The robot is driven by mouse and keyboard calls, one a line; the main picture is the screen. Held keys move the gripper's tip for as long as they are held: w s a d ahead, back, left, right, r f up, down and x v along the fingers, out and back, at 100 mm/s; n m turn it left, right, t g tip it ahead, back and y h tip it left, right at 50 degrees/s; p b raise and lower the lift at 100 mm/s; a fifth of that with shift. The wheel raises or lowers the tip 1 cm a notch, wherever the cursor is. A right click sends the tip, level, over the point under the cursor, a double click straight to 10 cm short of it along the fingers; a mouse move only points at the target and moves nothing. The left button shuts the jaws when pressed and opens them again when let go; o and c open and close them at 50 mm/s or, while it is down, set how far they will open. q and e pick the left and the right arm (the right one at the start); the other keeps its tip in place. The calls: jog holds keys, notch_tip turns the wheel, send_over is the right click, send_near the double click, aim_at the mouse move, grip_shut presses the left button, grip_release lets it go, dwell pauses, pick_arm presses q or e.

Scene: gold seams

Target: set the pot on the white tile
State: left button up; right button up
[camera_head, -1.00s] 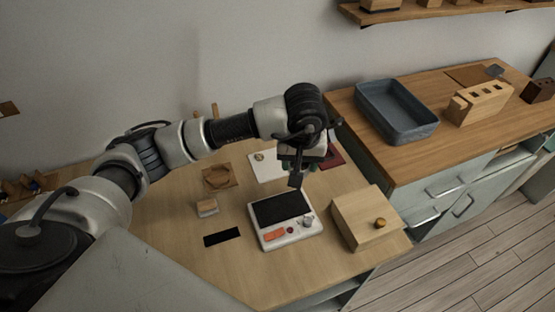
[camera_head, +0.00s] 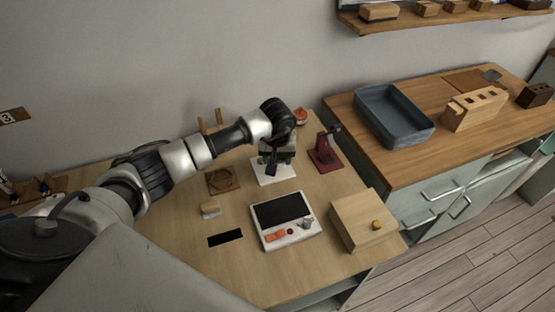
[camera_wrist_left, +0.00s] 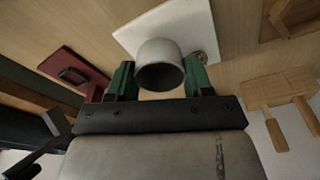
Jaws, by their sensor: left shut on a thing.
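My left gripper (camera_head: 276,166) is over the white tile (camera_head: 270,177) at the back of the table. In the left wrist view its green-tipped fingers (camera_wrist_left: 159,80) are shut on the pot (camera_wrist_left: 160,60), a pale grey round cup with a dark open mouth. The white tile (camera_wrist_left: 186,22) shows behind the pot in that view. I cannot tell whether the pot touches the tile or hangs just above it. In the head view the gripper mostly hides the pot. My right gripper is not in view.
A red stand (camera_head: 325,158) is right of the tile, and an orange item (camera_head: 300,117) behind it. A wooden frame (camera_head: 222,181) lies left. A small round thing (camera_wrist_left: 199,57) is by the tile's edge.

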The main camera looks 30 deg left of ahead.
pick_arm(q)
notch_tip(320, 180, down, 2)
jog(key=shift+f, duration=0.1)
jog(key=shift+f, duration=0.15)
jog(key=o, duration=0.9)
